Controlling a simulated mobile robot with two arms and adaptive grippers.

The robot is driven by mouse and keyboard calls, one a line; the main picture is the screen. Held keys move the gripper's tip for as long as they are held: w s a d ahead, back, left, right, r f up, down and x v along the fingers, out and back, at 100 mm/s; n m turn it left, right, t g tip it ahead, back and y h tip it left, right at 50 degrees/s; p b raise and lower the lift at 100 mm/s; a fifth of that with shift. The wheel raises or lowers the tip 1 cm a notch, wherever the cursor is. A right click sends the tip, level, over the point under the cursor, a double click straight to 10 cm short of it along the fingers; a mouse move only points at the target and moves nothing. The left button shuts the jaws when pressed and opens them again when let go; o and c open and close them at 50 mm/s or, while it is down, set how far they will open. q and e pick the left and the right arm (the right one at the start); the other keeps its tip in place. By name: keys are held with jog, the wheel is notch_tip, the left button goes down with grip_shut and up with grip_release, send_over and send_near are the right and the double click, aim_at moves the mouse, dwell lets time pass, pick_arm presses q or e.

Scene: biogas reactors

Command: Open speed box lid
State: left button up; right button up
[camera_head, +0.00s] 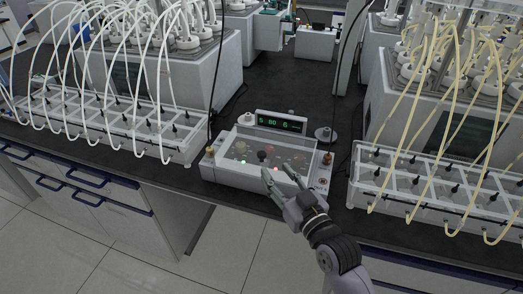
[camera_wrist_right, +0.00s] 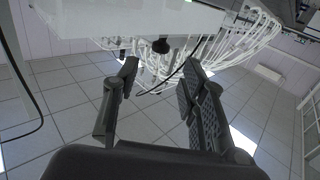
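The speed box (camera_head: 235,178) is a white box on the dark bench, with a green-digit display (camera_head: 281,122) at its back. Its clear lid (camera_head: 240,148) looks closed, with small red and green lights showing beneath it. A dark knob (camera_head: 262,156) stands near the lid's middle. My right gripper (camera_head: 277,170) is open and empty at the front of the box, its fingertips just short of the knob. In the right wrist view, the open fingers (camera_wrist_right: 160,72) have a black knob (camera_wrist_right: 161,46) beyond and between them, apart from both. My left gripper is not in view.
White-tubed bottle racks (camera_head: 120,122) stand left of the box and yellow-tubed racks (camera_head: 430,185) stand right. The bench behind the box is mostly clear.

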aim_at(264, 156)
jog(key=x, duration=0.9)
jog(key=shift+p, duration=0.4)
grip_shut()
